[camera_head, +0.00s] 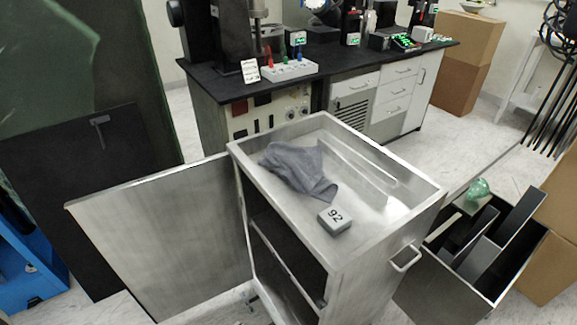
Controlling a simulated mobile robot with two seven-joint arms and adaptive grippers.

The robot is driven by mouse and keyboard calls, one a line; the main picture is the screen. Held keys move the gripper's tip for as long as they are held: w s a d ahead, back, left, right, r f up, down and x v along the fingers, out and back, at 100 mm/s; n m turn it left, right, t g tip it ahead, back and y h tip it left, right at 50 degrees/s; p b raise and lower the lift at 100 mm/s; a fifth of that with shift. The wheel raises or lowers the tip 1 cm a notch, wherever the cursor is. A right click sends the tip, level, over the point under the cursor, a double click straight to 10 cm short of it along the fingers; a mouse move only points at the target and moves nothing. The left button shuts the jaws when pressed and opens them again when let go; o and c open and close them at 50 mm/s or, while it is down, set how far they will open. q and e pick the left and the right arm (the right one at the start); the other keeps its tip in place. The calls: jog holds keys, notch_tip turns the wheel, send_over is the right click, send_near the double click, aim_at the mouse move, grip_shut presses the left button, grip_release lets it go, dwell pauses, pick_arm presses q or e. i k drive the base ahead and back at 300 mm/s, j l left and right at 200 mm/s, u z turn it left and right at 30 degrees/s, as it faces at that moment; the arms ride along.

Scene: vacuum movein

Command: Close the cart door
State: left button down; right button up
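A metal cart (342,268) stands in front of me, with its tray top facing up. Its door (165,240) is swung wide open to the left, hinged at the cart's left vertical edge. The open front shows a dark interior with a shelf (285,250). A small handle (406,259) sits on the cart's right side. The lower parts of the door and cart are cut off by the picture's bottom edge. Neither of my grippers is in view.
A dark bin (475,250) stands close on the right. A black-topped lab bench (330,80) is behind. A dark panel (85,190) stands behind the door at left.

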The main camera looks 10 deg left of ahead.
aim_at(176, 238)
jog(key=k+j, duration=0.1)
jog(key=j, duration=0.3)
jog(key=j+z, duration=0.15)
jog(key=j, duration=0.25)
jog(key=k+j, duration=0.2)
jog(key=j, duration=0.2)
jog(key=k+j+z, duration=0.15)
jog(key=j, duration=0.65)
jog(key=k+j+z, duration=0.15)
jog(key=j, duration=0.2)
jog(key=k+j, duration=0.2)
jog(key=j, duration=0.15)
jog(key=k+j+z, duration=0.1)
jog(key=j, duration=0.3)
